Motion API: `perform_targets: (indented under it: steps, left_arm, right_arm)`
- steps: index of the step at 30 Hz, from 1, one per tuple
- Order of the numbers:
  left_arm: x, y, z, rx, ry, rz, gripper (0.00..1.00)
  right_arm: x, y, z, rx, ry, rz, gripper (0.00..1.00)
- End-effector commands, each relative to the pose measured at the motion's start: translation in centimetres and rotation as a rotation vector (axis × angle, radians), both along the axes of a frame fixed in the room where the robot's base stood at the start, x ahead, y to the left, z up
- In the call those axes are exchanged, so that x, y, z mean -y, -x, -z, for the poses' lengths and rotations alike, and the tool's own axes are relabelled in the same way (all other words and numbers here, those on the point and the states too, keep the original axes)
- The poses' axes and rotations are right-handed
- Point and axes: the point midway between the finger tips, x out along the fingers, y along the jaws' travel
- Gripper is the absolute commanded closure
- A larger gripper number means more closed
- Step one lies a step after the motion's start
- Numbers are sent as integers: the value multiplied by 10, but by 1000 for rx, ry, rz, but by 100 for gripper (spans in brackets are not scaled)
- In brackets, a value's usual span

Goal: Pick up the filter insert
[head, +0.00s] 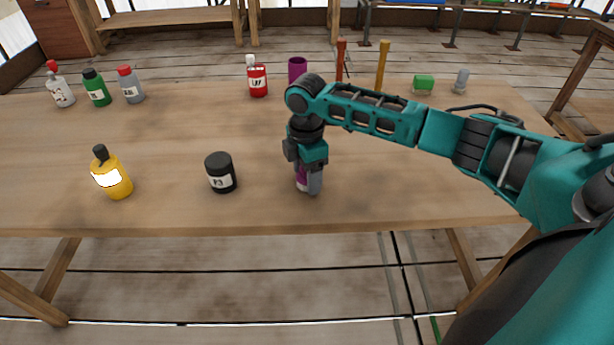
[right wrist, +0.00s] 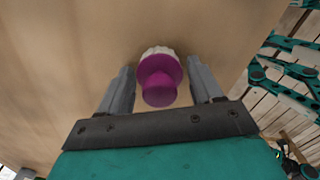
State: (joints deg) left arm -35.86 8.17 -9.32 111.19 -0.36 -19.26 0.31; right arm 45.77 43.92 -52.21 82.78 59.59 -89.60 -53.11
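A purple piece with a white ribbed rim, which looks to be the filter insert (right wrist: 158,82), stands on the table between the fingers of my right gripper (right wrist: 160,68) in the right wrist view. A gap shows between the piece and each finger, so the gripper is open around it, not clamped. In the head view, the right gripper (head: 309,182) points down near the table's front edge, and a strip of the purple piece (head: 301,178) shows beside a finger. The rest of it is hidden. My left gripper is not in view.
On the wooden table (head: 400,205), a black jar (head: 220,173) and a yellow bottle (head: 112,178) stand to the left. Several bottles, a purple cylinder (head: 297,69), upright rods and a green block (head: 423,83) line the back. The front right is clear.

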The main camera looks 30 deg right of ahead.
Motion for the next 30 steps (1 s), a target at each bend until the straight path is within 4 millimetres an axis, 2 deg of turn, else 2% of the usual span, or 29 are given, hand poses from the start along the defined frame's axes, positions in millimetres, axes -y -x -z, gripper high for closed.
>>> perform_targets:
  steps: [2, 14, 23, 26, 30]
  left_arm:
    - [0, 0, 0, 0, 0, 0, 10]
    - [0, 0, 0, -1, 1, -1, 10]
    - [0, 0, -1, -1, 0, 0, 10]
    - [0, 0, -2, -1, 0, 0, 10]
    - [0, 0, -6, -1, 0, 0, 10]
  right_arm:
    - [0, 0, 0, 0, 0, 0, 43]
    - [0, 0, -1, 0, 0, 0, 81]
    - [0, 0, -5, 1, 0, 0, 82]
    - [0, 0, -13, 1, -1, 0, 82]
    - [1, -1, -36, 5, 0, 1, 82]
